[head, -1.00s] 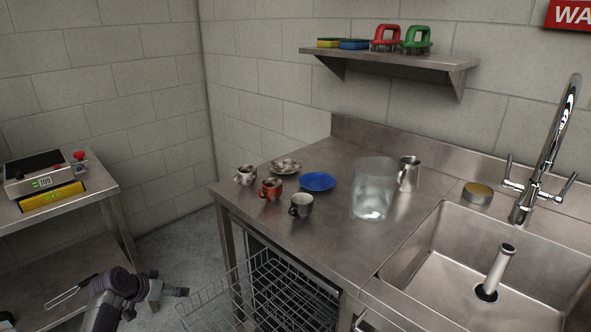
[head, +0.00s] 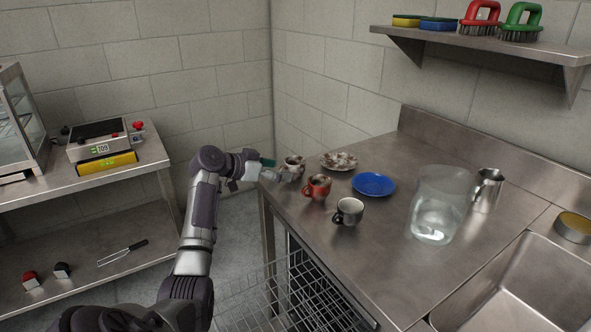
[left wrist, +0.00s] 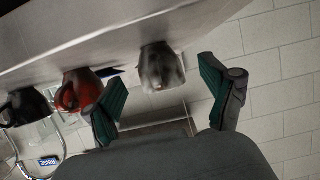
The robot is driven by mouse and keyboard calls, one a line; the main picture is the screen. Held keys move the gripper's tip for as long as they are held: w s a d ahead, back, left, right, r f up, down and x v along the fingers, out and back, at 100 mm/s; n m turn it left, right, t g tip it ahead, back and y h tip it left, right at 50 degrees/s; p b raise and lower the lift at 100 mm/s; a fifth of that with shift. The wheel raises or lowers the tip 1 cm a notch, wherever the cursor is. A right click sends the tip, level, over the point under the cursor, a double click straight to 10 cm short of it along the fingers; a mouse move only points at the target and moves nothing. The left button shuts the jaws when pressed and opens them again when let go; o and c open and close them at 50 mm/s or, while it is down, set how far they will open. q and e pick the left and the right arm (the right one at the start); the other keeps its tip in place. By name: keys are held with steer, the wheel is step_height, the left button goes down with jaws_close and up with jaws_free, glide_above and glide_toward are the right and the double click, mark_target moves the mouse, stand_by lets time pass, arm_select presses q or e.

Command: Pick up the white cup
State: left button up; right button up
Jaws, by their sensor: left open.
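Three cups stand near the left edge of the steel counter. The leftmost is whitish with brown mottling (head: 294,166); it also shows blurred in the left wrist view (left wrist: 162,70). None is plain white. My left gripper (head: 275,171) is open at the counter's left edge, next to the mottled cup. In the left wrist view its teal-padded fingers (left wrist: 167,98) stand apart, with the mottled cup ahead between them. Whether they touch is unclear. My right gripper is not in view.
A mottled saucer (head: 339,161), blue plate (head: 374,184), clear container (head: 437,205) and metal jug (head: 487,190) stand on the counter (head: 370,265). The sink (head: 500,285) is at right. A wire basket (head: 255,295) sticks out below the counter. A side table (head: 150,165) is at left.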

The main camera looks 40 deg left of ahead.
mark_target(287, 169)
arm_select(q)
steer(key=shift+w+d+f, duration=0.1)
steer(key=shift+w+d, duration=0.1)
steer(key=shift+w, duration=0.3)
steer(key=p+x, duration=0.1)
steer(key=x, duration=0.3)
steer(key=shift+w+d, duration=0.15)
steer(key=shift+w, duration=0.1)
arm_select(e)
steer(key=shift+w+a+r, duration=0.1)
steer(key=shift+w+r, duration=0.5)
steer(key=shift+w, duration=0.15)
arm_select(q)
steer(key=shift+s, duration=0.1)
steer(key=shift+c, duration=0.2)
steer(key=shift+c, duration=1.3)
steer(key=c, duration=1)
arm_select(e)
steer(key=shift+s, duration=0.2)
